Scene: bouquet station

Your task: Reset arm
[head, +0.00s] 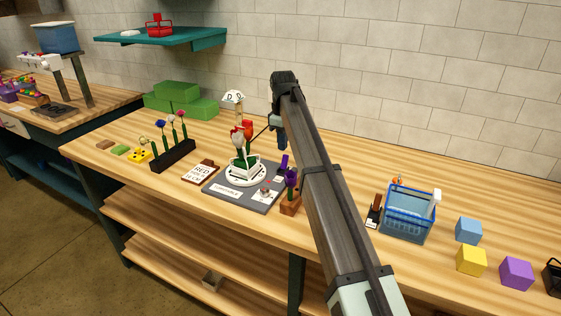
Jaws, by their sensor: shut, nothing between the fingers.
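My arm reaches up from the lower right of the head view. My gripper (282,146) hangs from its far end, small and partly hidden behind the arm. It is shut, holds nothing, and is above the table (340,153) just right of the bouquet, seemingly apart from it. The bouquet, with red and whitish blooms (240,136), stands in a green and white holder (243,163) on a round white stand (246,178). That stand sits on a dark grey board (232,197).
A black rack (174,155) of flowers, a card (201,172) and green blocks (178,96) are at left. A brown block (290,205) with a purple flower stands near the arm. A blue basket (407,222) and coloured cubes (469,230) are at right. A teal shelf (170,38) hangs on the wall.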

